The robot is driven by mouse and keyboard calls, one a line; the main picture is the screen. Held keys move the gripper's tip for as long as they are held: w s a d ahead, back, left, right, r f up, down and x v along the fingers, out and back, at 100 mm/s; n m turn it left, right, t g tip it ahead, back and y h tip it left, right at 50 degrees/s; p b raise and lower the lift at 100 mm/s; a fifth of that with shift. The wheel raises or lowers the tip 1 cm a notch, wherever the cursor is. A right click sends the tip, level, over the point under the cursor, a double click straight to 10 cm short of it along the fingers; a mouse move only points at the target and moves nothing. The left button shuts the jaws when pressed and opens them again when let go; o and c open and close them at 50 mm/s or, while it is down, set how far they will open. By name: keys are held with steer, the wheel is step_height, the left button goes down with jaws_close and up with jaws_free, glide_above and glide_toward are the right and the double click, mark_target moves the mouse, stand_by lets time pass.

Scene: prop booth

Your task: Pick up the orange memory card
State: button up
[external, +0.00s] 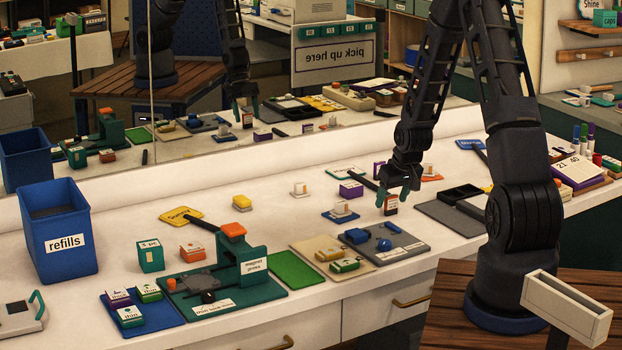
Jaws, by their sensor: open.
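My gripper (396,194), with teal fingertips, is open and points down over the middle of the white counter. A small upright orange-brown box with a pale label (391,205) stands right at the fingertips; I cannot tell whether they touch it or are around it. I cannot tell for sure which thing is the orange memory card. Other small pieces with orange on them are a white-and-orange piece (300,190) on the bare counter, a similar one (341,208) on a blue mat, and one (428,170) on an orange mat behind my gripper.
A purple box (351,189) and dark tray (460,193) flank my gripper. A grey board (400,248) with blue parts lies in front. A green magnet press (240,262) and blue refills bin (58,228) stand left. A mirror behind the counter repeats the scene.

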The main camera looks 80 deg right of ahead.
steer(key=shift+x, duration=1.2)
steer(key=c, duration=1.1)
steer(key=shift+o, duration=0.2)
steer(key=shift+r, duration=0.1)
